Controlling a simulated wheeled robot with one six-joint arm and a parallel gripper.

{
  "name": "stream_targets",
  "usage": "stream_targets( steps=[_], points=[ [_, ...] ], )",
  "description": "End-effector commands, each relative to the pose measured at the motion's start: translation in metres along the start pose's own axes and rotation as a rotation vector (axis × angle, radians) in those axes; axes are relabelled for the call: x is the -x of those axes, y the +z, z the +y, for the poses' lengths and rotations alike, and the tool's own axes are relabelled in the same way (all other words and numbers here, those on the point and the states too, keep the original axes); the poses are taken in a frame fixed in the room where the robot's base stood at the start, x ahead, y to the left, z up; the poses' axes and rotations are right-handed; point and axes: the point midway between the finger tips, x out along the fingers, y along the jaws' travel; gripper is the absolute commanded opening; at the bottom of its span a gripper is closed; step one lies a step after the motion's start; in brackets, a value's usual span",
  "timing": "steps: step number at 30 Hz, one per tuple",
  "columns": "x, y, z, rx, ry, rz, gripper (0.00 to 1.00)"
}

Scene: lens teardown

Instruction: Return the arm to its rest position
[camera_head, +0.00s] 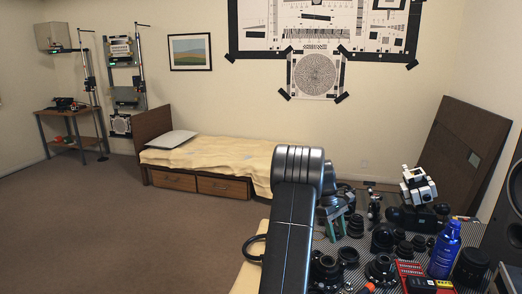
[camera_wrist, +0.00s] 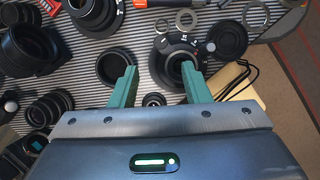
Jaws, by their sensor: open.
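My gripper (camera_wrist: 160,82) shows in the wrist view with its two green fingers apart and nothing between their tips. It hangs over the striped grey mat (camera_wrist: 83,71), above several dark lens parts. A black lens ring (camera_wrist: 115,65) lies by the left finger, and a lens part with a wide dark flange (camera_wrist: 178,48) lies by the right finger. Whether the fingers touch them I cannot tell. In the head view my arm reaches up from the bottom middle, and the gripper (camera_head: 335,228) is partly hidden behind it, over the left part of the table.
Several lenses, a blue bottle (camera_head: 444,250), a white blocky device (camera_head: 418,186) and a red case (camera_head: 410,270) crowd the table right of my arm. A bed (camera_head: 205,165) stands behind. The brown carpet (camera_head: 120,225) on the left is clear.

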Motion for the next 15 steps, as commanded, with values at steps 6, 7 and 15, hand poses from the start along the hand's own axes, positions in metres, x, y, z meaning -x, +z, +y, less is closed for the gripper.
stream_targets(
  steps=[6, 7, 15],
  points=[
    [-0.045, 0.001, -0.001, 0.001, -0.003, -0.003, 0.43],
    [-0.051, 0.001, -0.001, 0.000, -0.003, -0.003, 0.43],
    [-0.098, -0.001, -0.002, 0.034, 0.014, 0.000, 0.43]
  ],
)
